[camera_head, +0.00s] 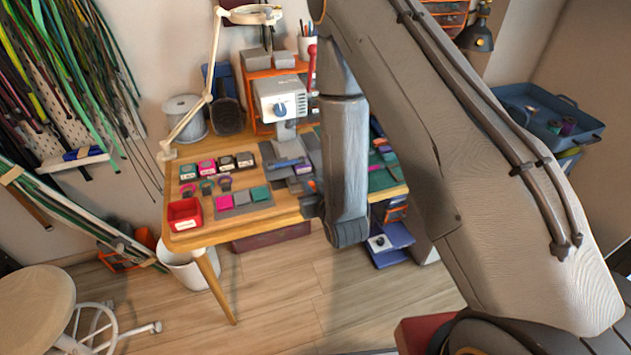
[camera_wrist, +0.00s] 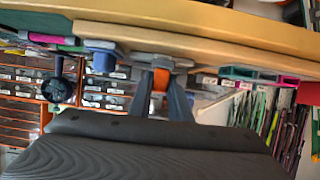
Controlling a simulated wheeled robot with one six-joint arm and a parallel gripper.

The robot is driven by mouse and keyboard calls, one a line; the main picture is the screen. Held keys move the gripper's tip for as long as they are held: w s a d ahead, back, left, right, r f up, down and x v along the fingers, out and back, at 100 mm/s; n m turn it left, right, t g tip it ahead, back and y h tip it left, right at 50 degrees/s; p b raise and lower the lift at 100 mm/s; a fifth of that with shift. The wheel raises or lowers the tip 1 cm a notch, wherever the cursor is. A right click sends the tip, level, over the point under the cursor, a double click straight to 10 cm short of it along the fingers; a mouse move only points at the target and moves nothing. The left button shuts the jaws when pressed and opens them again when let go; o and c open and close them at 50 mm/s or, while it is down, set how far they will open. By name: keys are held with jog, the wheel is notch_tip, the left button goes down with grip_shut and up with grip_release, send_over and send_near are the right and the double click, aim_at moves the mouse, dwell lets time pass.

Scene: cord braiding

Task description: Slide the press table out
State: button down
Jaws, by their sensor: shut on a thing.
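The press, a white head with a blue knob (camera_head: 281,98) over a grey base (camera_head: 284,158), stands on the wooden desk. Its sliding table is hard to tell from the base in the head view, and my arm covers part of that area. In the wrist view, my gripper (camera_wrist: 160,100) is shut on a small orange piece (camera_wrist: 160,79) below a grey metal part at the desk edge. The piece looks like a handle of the press table. How far the table is out cannot be told.
On the wooden desk (camera_head: 190,240), a red bin (camera_head: 185,213), a grey tray (camera_head: 240,211) and several small coloured blocks lie left of my arm. A white bin (camera_head: 188,268) stands under the desk and a stool (camera_head: 38,297) at lower left. The floor in front is clear.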

jog(key=shift+s, duration=0.1)
jog(key=c, duration=1.6)
grip_release()
jog(key=shift+c, duration=0.2)
jog(key=b+v, duration=0.2)
jog(key=v, duration=0.5)
jog(key=shift+s+r, duration=0.2)
jog(key=shift+s, duration=0.15)
jog(key=shift+d, duration=0.1)
